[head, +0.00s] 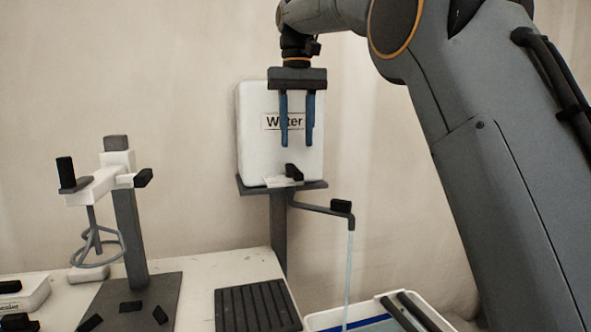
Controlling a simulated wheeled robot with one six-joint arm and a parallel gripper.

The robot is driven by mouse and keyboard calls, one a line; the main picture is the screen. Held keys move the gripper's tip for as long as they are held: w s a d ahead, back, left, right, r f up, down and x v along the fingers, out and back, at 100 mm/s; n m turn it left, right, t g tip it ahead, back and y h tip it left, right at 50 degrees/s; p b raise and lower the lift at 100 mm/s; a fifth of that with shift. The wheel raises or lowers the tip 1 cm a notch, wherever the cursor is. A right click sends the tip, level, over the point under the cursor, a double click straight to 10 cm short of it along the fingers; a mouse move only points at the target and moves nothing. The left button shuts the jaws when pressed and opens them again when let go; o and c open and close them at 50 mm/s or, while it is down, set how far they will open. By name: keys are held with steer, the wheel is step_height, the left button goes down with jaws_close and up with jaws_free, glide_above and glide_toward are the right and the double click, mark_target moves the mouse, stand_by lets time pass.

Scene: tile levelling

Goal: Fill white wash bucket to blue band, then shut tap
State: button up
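The white wash bucket (441,318) shows only in part at the bottom edge, with greyish-blue water (372,324) inside and two dark bars at its right. A short stretch of the blue band (350,326) shows at the bottom edge; whether the water meets it, I cannot tell. The tap (341,206) is a black block on the end of a dark pipe, and a pale stream of water (349,270) runs down from it to the bucket. My gripper (297,145) points down with its blue fingers apart and empty, in front of the water tank and above the tap, to its left.
The white water tank (255,150) stands on a dark bracket post (279,230), with a black knob (293,171) at its foot. A mixer stand (132,230) is at left. A dark ribbed mat (258,308) lies left of the bucket. The white worktop between them is partly clear.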

mark_target(296, 170)
steer(key=shift+w+a+r, duration=0.1)
steer(key=shift+a+r, duration=0.05)
step_height(296, 170, down, 8)
steer(key=shift+r+b, duration=0.25)
steer(key=shift+b, duration=0.3)
jaws_close()
